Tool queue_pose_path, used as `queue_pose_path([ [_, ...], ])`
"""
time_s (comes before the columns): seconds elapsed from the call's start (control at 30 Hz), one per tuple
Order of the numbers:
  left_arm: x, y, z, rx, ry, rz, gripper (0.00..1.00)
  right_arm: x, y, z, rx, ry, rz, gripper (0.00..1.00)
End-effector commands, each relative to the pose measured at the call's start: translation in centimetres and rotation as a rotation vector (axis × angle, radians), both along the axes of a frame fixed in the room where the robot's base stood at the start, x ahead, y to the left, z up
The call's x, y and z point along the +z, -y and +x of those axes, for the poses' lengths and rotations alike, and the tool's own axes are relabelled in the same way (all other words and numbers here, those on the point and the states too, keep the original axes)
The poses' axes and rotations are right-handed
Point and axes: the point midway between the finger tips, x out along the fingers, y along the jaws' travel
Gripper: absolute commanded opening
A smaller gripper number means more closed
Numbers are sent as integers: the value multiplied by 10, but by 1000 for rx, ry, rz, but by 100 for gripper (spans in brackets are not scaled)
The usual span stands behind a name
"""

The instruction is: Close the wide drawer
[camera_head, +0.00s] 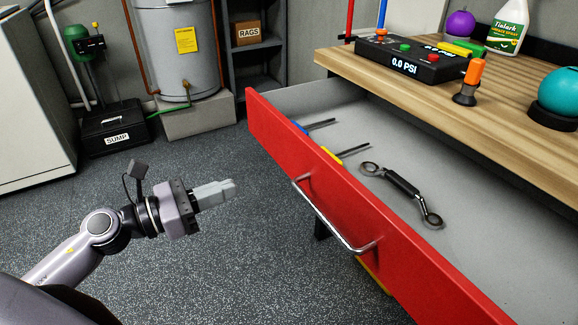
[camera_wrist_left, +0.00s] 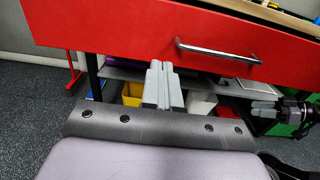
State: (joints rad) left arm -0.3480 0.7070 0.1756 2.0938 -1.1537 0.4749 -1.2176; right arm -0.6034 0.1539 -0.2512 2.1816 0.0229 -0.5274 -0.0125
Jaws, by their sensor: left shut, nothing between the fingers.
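The wide drawer (camera_head: 275,125) has a red front and stands pulled out from under the wooden workbench. Its grey inside is in plain view. A metal bar handle (camera_head: 335,222) is fixed to the front; it also shows in the left wrist view (camera_wrist_left: 218,52). My left gripper (camera_head: 230,188) is shut and empty, to the left of the drawer front and apart from it. In the left wrist view the shut fingers (camera_wrist_left: 160,66) point toward the lower edge of the red front, left of the handle.
In the drawer lie a double-ended wrench (camera_head: 402,183) and two screwdrivers, blue (camera_head: 302,128) and yellow (camera_head: 330,156). The workbench (camera_head: 450,115) holds a gauge box, a spray bottle and balls. A yellow bin (camera_wrist_left: 132,94) is under the drawer. Floor (camera_head: 235,265) beside the drawer is clear.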

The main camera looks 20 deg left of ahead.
Motion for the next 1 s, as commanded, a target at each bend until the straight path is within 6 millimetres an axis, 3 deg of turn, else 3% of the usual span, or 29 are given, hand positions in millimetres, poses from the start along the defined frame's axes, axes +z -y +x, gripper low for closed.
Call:
queue_pose_path([
  [1.0,1,76,97,1,1,-1,0,-6,16,-7,-39,-49,-7,43],
])
